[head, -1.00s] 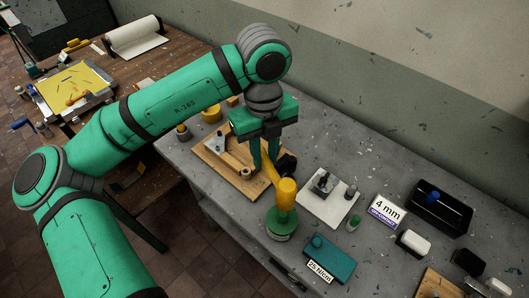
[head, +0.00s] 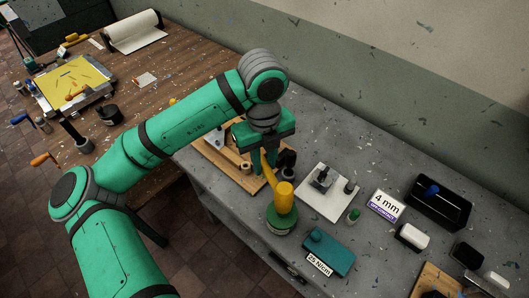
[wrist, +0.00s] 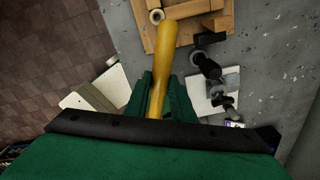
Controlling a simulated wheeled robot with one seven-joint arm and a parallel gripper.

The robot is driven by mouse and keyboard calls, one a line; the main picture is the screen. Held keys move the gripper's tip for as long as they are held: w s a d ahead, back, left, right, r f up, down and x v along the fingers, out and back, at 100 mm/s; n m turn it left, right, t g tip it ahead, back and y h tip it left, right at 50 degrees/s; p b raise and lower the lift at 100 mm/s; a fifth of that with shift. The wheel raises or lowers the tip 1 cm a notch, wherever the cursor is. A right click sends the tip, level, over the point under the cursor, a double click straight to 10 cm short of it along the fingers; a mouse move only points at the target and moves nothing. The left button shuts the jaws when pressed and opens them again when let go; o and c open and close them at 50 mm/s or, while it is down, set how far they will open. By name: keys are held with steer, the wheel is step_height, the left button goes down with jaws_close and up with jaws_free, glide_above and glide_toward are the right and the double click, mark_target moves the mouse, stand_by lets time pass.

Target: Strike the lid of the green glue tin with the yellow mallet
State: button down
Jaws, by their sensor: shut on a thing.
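My gripper (head: 265,162) is shut on the handle of the yellow mallet (head: 284,196), above the front part of the grey bench. The mallet's handle (wrist: 166,58) also shows between the fingers (wrist: 160,98) in the wrist view; its head is not clear there. In the head view the mallet's head stands over the green glue tin (head: 281,222) and hides much of its lid. I cannot tell whether head and lid touch. The tin is upright near the bench's front edge.
A teal box (head: 328,254) labelled 25 N·cm sits right of the tin. A wooden board (head: 222,170) lies behind my gripper, a white plate (head: 325,205) to its right. A black tray (head: 440,207) is farther right.

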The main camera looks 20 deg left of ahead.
steer(key=shift+t+y, duration=0.3)
steer(key=shift+s+d+r, duration=0.1)
steer(key=shift+r, duration=1.15)
steer(key=shift+d+r, duration=0.1)
steer(key=shift+r, duration=1.15)
steer(key=shift+f, duration=0.1)
step_height(320, 180, down, 5)
steer(key=shift+a, duration=0.1)
steer(key=shift+t+y, duration=0.3)
steer(key=shift+s+d+r, duration=0.1)
steer(key=shift+r, duration=1.2)
steer(key=shift+d+r, duration=0.1)
steer(key=shift+r, duration=1.15)
